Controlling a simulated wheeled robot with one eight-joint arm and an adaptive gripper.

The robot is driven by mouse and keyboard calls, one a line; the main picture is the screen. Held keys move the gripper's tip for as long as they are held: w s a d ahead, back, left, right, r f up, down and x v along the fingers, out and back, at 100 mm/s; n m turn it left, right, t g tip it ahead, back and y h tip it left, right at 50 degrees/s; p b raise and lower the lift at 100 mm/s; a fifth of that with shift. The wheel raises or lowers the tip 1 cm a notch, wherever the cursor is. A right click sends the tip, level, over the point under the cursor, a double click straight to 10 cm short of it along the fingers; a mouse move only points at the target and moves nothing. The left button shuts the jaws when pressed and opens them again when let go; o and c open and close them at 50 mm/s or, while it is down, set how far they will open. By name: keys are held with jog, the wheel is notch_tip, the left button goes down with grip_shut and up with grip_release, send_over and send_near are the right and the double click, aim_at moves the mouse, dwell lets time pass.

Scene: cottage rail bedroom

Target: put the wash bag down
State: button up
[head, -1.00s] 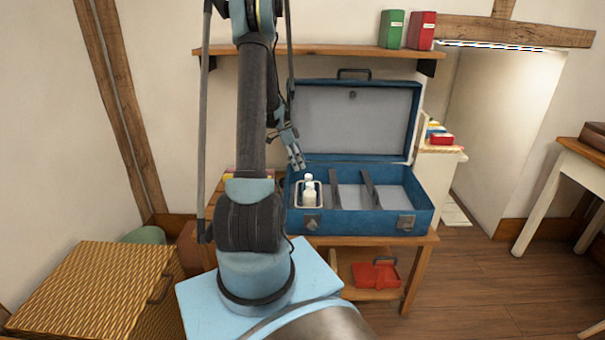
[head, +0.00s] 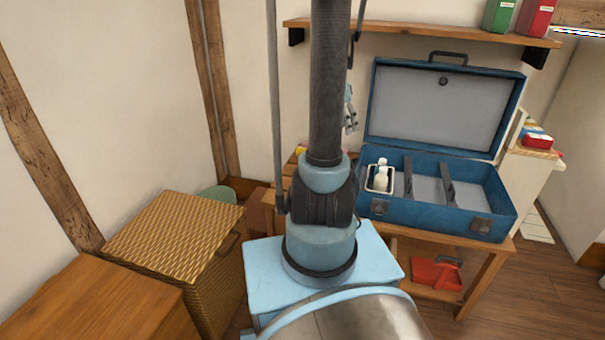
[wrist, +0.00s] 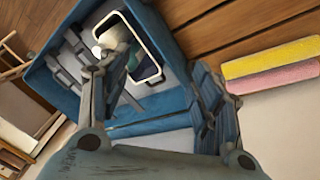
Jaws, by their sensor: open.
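A small white-rimmed open container (head: 379,191) with white bottles (head: 382,176) stands in the left compartment of the open blue suitcase (head: 430,213). It looks like the wash bag, but I cannot be sure. The wrist view also shows its pale rim (wrist: 146,47), inside the blue case wall (wrist: 150,120). My gripper (wrist: 150,97) is open with nothing between its fingers. In the head view my gripper (head: 350,117) is partly hidden behind my arm, up by the left edge of the raised lid, apart from the container.
The suitcase rests on a wooden table with a red item (head: 437,273) on its lower shelf. Yellow (wrist: 270,58) and pink (wrist: 275,77) items lie beside the case. A shelf (head: 420,33) hangs above. A wicker hamper (head: 175,235) stands left.

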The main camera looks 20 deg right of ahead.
jog(key=s+a+r+n+t+y, duration=0.1)
jog(key=s+a+r+n+t, duration=0.1)
jog(key=s+a+n, duration=0.85)
jog(key=s+a+f+n+t+y, duration=0.1)
jog(key=s+a+f+n, duration=0.4)
jog(key=s+a, duration=0.6)
jog(key=shift+s+f+t+y, duration=0.3)
jog(key=shift+s+t, duration=0.05)
jog(key=shift+t, duration=0.15)
jog(key=shift+d, duration=0.1)
